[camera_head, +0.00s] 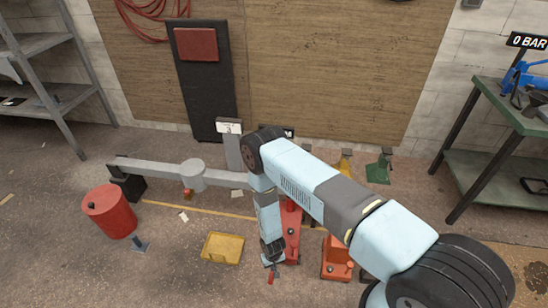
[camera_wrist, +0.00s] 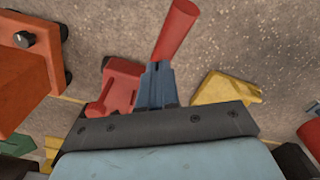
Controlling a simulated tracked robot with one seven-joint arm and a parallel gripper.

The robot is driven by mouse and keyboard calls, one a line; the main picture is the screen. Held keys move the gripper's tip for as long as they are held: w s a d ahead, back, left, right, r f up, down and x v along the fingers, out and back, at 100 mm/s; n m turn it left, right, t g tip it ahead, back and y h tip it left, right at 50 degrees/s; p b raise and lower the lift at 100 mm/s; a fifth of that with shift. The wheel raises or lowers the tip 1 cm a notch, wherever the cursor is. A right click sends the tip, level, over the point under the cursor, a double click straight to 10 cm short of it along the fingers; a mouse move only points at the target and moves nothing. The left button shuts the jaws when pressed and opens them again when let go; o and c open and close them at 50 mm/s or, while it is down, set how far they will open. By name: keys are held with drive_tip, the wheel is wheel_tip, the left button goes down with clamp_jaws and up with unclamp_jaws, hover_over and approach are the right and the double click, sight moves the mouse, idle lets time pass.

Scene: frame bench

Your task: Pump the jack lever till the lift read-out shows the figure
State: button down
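The red jack (camera_head: 291,232) stands on the floor, partly behind my arm; a red body also shows in the wrist view (camera_wrist: 118,85). The red lever grip (camera_wrist: 176,28) sticks out beyond my fingers, and its end shows in the head view (camera_head: 271,277). My gripper (camera_wrist: 157,82) has its fingers close together around the lever's lower part; it points down in the head view (camera_head: 272,258). A dark read-out (camera_head: 289,132) is mostly hidden by my arm, with only a letter like M showing. A white card (camera_head: 229,127) on a post carries a small figure, perhaps 3.
A grey beam (camera_head: 150,168) runs left from behind my arm. An orange unit (camera_head: 337,260) stands right of the jack, a yellow tray (camera_head: 223,248) left. A red drum (camera_head: 109,212) stands further left. The bench (camera_head: 500,108) at right bears a 0 BAR sign (camera_head: 527,41).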

drive_tip(key=shift+f, duration=2.45)
drive_tip(key=shift+r, duration=4.25)
